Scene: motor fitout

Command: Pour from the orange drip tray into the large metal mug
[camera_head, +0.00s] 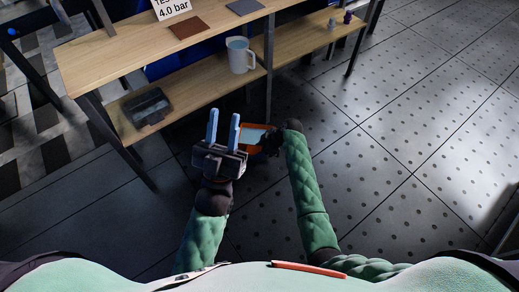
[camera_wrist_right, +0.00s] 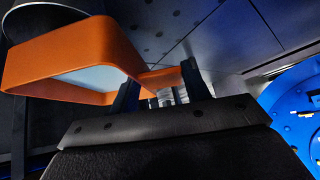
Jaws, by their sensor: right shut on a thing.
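The orange drip tray (camera_head: 246,141) is in the middle of the head view, partly hidden by my left gripper, with pale bluish liquid inside. My right gripper (camera_head: 270,141) is shut on its right end. In the right wrist view the orange tray (camera_wrist_right: 120,45) extends left from the fingers of my right gripper (camera_wrist_right: 160,90), which hold its small end tab. The large metal mug (camera_head: 238,58), a pale grey jug with a handle, stands upright on the lower wooden shelf, beyond the tray and apart from it. My left gripper (camera_head: 224,113) is open and empty, fingers pointing toward the shelf.
A dark tray or box (camera_head: 147,107) lies on the lower shelf at left. The upper shelf (camera_head: 120,55) holds a brown mat (camera_head: 189,27), a grey mat (camera_head: 244,7) and a sign (camera_head: 171,8). Small items (camera_head: 347,17) stand far right. The tiled floor (camera_head: 410,130) at right is clear.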

